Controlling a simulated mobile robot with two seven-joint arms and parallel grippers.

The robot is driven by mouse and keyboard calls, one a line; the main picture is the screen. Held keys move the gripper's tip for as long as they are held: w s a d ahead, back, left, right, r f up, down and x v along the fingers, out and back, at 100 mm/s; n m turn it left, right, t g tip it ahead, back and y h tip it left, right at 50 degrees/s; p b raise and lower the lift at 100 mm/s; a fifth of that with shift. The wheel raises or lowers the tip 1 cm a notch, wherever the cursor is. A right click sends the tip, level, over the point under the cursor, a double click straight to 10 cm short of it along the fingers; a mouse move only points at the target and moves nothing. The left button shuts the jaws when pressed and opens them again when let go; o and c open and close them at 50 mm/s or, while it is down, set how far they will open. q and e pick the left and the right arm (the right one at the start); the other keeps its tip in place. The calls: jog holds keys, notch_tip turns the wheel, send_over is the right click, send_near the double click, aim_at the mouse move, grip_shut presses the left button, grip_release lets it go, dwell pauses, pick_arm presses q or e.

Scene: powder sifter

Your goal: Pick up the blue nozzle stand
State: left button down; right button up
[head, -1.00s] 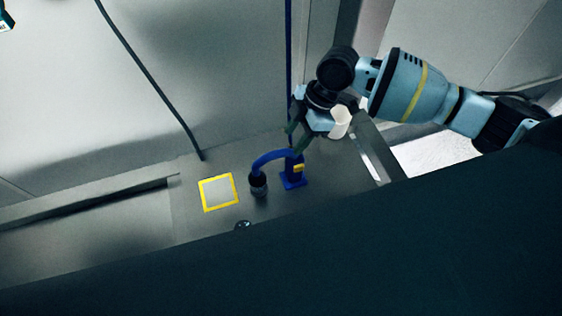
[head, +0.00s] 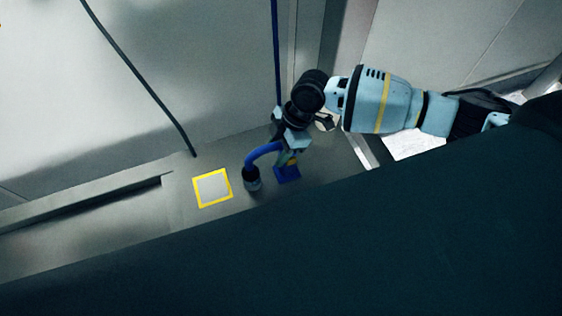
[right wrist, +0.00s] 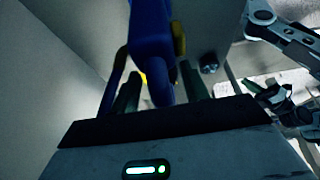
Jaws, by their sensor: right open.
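The blue nozzle stand (head: 287,174) stands on the grey surface, with a square blue base and a blue curved hose that ends in a dark nozzle (head: 252,180) to its left. My right gripper (head: 287,155) is at the upper part of the stand and hides much of it in the head view. In the right wrist view the blue stand (right wrist: 152,55) rises between the two open fingers of the gripper (right wrist: 160,97). Whether either finger touches it cannot be told. My left gripper is not in view.
A yellow-framed square (head: 212,187) is marked on the surface left of the nozzle. A dark cable (head: 140,80) hangs along the back wall. A dark slanting shape fills the lower part of the head view. A ledge (head: 80,203) runs along the left.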

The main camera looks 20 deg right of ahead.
jog(key=shift+a+f, duration=0.15)
jog(key=shift+f, duration=0.35)
grip_shut()
jog(key=shift+r, duration=0.1)
